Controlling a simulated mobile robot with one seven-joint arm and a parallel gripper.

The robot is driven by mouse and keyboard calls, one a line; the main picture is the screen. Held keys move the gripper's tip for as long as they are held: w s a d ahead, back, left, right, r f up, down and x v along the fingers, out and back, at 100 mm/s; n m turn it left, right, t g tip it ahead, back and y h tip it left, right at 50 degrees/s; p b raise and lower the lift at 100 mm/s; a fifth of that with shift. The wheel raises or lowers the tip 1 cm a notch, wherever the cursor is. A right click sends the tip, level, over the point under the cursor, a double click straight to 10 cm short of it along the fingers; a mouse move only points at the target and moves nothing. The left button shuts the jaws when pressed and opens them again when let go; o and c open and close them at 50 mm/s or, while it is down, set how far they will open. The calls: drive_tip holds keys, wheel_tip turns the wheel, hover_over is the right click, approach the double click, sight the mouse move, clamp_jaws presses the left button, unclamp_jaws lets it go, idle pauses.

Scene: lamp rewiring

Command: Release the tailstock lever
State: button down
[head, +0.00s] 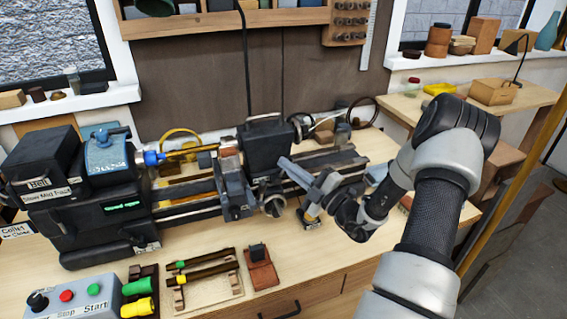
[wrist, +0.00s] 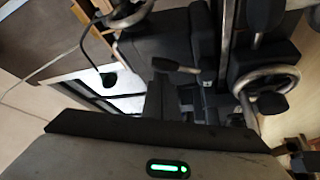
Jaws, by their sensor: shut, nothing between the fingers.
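The tailstock (head: 264,146) is a dark block on the lathe bed, with a handwheel on its right in the head view. A second black grip (wrist: 265,15) stands above a spoked handwheel (wrist: 265,84). I cannot tell which is the tailstock lever.
The lathe's headstock (head: 58,170) is at the left. The carriage (head: 234,190) and its handwheel (head: 271,200) are close to my gripper. A control box (head: 75,300) and a wooden holder (head: 205,285) lie in front. A cable hangs behind the tailstock.

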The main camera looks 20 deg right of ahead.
drive_tip(key=shift+d+f+m+t, duration=0.15)
drive_tip(key=shift+d+m+t, duration=0.2)
drive_tip(key=shift+m, duration=0.35)
